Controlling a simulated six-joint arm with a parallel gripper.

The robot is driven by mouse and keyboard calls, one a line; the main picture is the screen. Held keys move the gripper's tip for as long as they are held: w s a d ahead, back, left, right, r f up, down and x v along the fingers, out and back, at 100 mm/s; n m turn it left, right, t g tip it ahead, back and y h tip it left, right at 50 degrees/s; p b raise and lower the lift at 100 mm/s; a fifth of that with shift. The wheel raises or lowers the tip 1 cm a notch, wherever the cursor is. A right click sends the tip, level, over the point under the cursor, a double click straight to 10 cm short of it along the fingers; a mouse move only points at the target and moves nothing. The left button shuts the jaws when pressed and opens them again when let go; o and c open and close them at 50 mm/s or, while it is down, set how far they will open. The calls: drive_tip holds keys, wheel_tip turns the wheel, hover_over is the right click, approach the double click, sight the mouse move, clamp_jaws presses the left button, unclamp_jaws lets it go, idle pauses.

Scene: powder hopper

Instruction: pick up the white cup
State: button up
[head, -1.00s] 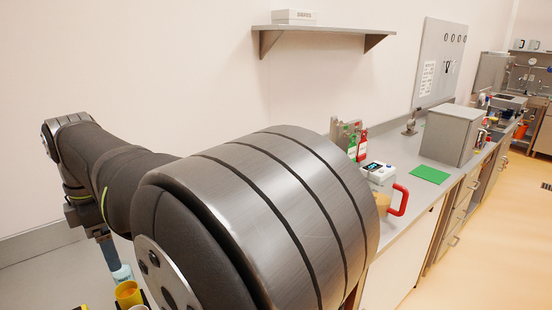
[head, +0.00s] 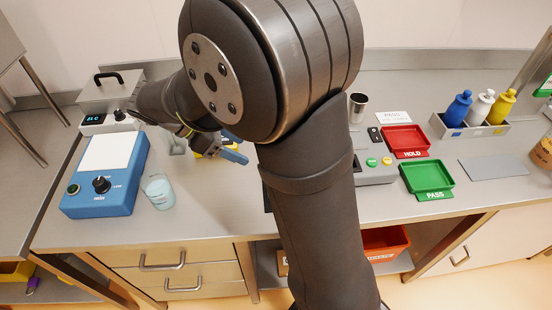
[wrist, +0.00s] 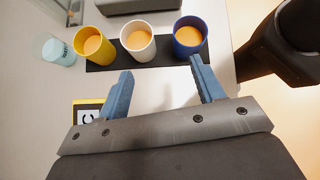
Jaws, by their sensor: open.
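The white cup (wrist: 138,41) stands upright on a black mat (wrist: 112,62) in the wrist view, with orange contents. A yellow cup (wrist: 94,46) is on its left and a blue cup (wrist: 189,38) on its right, both also holding orange contents. My gripper (wrist: 161,66) is open and empty, its blue fingers apart and pointing towards the cups. The white cup lies beyond the fingertips, a little left of the middle between them. In the head view my gripper (head: 235,150) is over the bench, left of my arm, which hides the cups.
A pale blue beaker (head: 158,192) stands beside a blue instrument (head: 108,175) on the left. A grey box (wrist: 145,4) is behind the cups. Red (head: 404,139) and green (head: 427,176) trays and a bottle rack (head: 470,127) are on the right. The front bench edge is clear.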

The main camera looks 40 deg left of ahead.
drive_tip(key=s+a+f+n+t+y, duration=0.1)
drive_tip(key=s+a+f+n+t, duration=0.1)
drive_tip(key=s+f+t, duration=0.3)
drive_tip(key=shift+t, duration=0.4)
drive_tip(key=x, duration=1.1)
drive_tip(key=shift+r, duration=0.15)
drive_tip(key=shift+x, duration=2.65)
drive_tip(key=shift+w+a, duration=0.1)
drive_tip(key=shift+a, duration=0.1)
drive_tip(key=c, duration=0.8)
